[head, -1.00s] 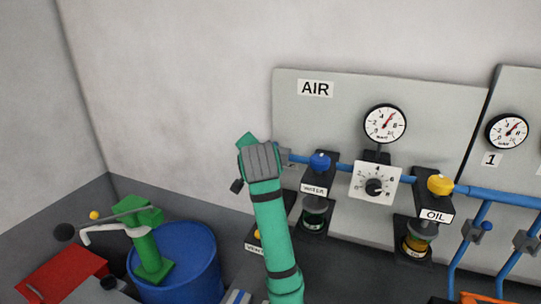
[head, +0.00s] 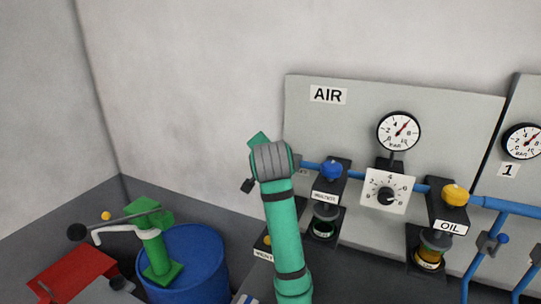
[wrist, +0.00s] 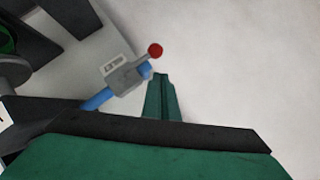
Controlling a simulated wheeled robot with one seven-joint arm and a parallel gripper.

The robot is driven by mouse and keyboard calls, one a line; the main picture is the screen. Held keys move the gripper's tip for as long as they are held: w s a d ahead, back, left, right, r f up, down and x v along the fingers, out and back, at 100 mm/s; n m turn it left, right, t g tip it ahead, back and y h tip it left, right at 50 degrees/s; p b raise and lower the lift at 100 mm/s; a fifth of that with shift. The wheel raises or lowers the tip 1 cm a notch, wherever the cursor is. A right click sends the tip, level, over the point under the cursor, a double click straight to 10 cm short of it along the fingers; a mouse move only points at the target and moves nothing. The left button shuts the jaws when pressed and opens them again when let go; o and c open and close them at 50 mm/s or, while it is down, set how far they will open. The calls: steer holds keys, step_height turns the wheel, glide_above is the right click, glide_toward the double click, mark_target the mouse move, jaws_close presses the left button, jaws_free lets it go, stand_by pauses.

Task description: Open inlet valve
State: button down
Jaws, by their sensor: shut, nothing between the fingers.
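In the wrist view, the inlet valve (wrist: 122,76) is a grey block with a small label on the end of a blue pipe (wrist: 97,101). Its lever ends in a red ball knob (wrist: 155,50). My gripper (wrist: 160,77) shows there as green fingers, shut and empty. In the picture, the fingertips lie just right of the valve and below the red knob; I cannot tell whether they touch it. In the head view, my green arm and grey wrist cover the valve and the fingers at the left edge of the AIR panel (head: 345,130).
The panel carries a gauge (head: 399,131), a regulator dial (head: 386,193), a blue-capped water unit (head: 331,171) and a yellow-capped OIL unit (head: 454,196). A blue barrel (head: 200,262), green pump (head: 153,245) and red box (head: 75,267) stand lower left. The wall left of the panel is bare.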

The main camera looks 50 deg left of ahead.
steer(key=s+d+r, duration=0.4)
steer(key=s+r, duration=0.4)
steer(key=r, duration=0.1)
steer(key=shift+d+r, duration=0.15)
steer(key=shift+r, duration=0.1)
stand_by(0.6)
